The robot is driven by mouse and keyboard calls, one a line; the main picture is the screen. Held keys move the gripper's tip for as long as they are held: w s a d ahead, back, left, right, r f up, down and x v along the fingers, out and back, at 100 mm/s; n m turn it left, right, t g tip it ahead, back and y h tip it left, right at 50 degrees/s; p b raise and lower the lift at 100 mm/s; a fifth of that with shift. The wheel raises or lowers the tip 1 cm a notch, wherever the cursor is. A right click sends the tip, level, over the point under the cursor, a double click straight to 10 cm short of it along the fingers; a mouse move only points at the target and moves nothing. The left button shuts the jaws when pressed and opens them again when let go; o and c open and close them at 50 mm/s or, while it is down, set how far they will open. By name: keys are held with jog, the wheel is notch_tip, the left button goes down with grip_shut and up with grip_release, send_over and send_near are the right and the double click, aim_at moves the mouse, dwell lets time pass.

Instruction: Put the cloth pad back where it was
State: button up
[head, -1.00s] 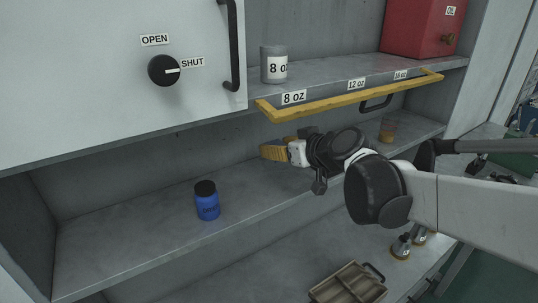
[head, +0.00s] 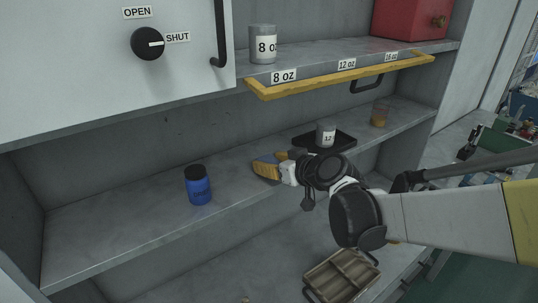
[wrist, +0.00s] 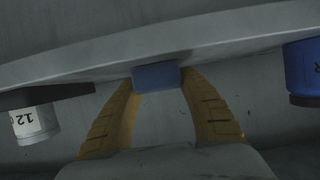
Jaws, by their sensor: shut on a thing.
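The cloth pad (wrist: 157,76) shows in the wrist view as a small blue block between the tips of my yellow fingers. My gripper (wrist: 156,80) is shut on it. In the head view my gripper (head: 265,168) is over the middle shelf (head: 120,230), right of the blue jar (head: 198,185) and left of a dark tray. The pad cannot be made out in the head view. I cannot tell whether the pad touches the shelf.
A brownish glass (head: 380,114) stands farther right. A yellow rail (head: 340,77) edges the upper shelf, which holds an 8 oz cup (head: 262,44). A wooden crate (head: 340,278) sits below. Shelf left of the jar is clear.

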jog(key=o, duration=1.1)
jog(key=shift+s+d+r, duration=0.1)
jog(key=shift+r, duration=0.15)
jog(key=p+v, duration=0.2)
jog(key=v, duration=1)
jog(key=s+d+f+m+g+h, duration=0.2)
jog(key=s+d, duration=0.4)
jog(key=s, duration=0.3)
jog(key=s+d+f+m+g+h, duration=0.2)
jog(key=s+d+f+m+h, duration=0.2)
jog(key=s, duration=0.5)
jog(key=shift+d+f+m+h, duration=0.4)
jog(key=shift+d+f+h, duration=0.45)
jog(key=shift+d, duration=0.1)
jog(key=shift+w, duration=0.1)
